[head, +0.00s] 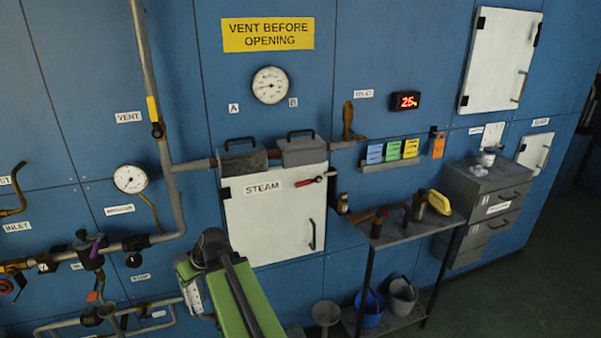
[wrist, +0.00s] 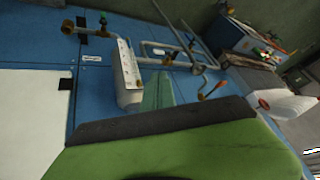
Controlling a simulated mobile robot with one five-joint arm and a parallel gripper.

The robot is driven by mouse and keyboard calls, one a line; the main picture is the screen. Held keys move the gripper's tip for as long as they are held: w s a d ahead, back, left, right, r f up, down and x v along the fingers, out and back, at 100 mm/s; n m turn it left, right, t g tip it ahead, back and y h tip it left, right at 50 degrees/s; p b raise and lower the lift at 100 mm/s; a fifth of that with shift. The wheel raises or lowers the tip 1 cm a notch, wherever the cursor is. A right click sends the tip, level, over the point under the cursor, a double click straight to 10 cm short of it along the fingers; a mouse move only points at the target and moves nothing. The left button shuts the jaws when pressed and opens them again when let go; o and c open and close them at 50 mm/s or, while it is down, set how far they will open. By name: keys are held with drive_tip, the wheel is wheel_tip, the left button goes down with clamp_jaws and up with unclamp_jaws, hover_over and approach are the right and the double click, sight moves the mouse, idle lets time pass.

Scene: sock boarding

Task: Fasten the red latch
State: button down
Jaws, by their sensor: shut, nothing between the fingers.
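The red latch (head: 316,179) is a small red-handled lever at the upper right of the white STEAM door (head: 270,222). It lies nearly level, tilted slightly up to the right. The door looks closed against the blue wall, with a dark upright handle at its lower right. Whether the latch is engaged is too small to tell. A white door panel (wrist: 32,115) fills the left of the wrist view; the latch does not show there. My green arm covers the area below the door's lower left. My gripper fingers cannot be made out in either view.
Grey boxes with handles (head: 303,151) sit just above the door. A pipe crosses behind them. A shelf table (head: 400,236) with bottles and tools stands at the door's right, buckets (head: 403,297) below. A funnel (head: 326,313) stands below the door. The door's front right looks clear.

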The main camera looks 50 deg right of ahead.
drive_tip(key=s+d+r+m+t+h+p, duration=0.1)
drive_tip(key=d+r+t+h+p, duration=0.1)
drive_tip(key=d+r, duration=0.6)
drive_tip(key=s+d+r+m+t+h+p, duration=0.15)
drive_tip(key=d+r, duration=0.25)
drive_tip(key=d, duration=0.8)
drive_tip(key=s+d+r+m+t+h+p, duration=0.1)
drive_tip(key=s+d+r+h, duration=0.2)
drive_tip(key=d, duration=0.8)
drive_tip(key=s+d+r+m+t+h+p, duration=0.1)
drive_tip(key=s+d+r+m+h+p, duration=0.1)
drive_tip(key=s+d+r+h, duration=0.2)
drive_tip(key=s+d+r, duration=0.3)
drive_tip(key=s+d, duration=0.3)
drive_tip(key=d, duration=0.1)
drive_tip(key=shift+s+d+r, duration=0.25)
drive_tip(key=shift+s+r, duration=0.05)
drive_tip(key=shift+s, duration=0.1)
drive_tip(key=shift+h, duration=0.25)
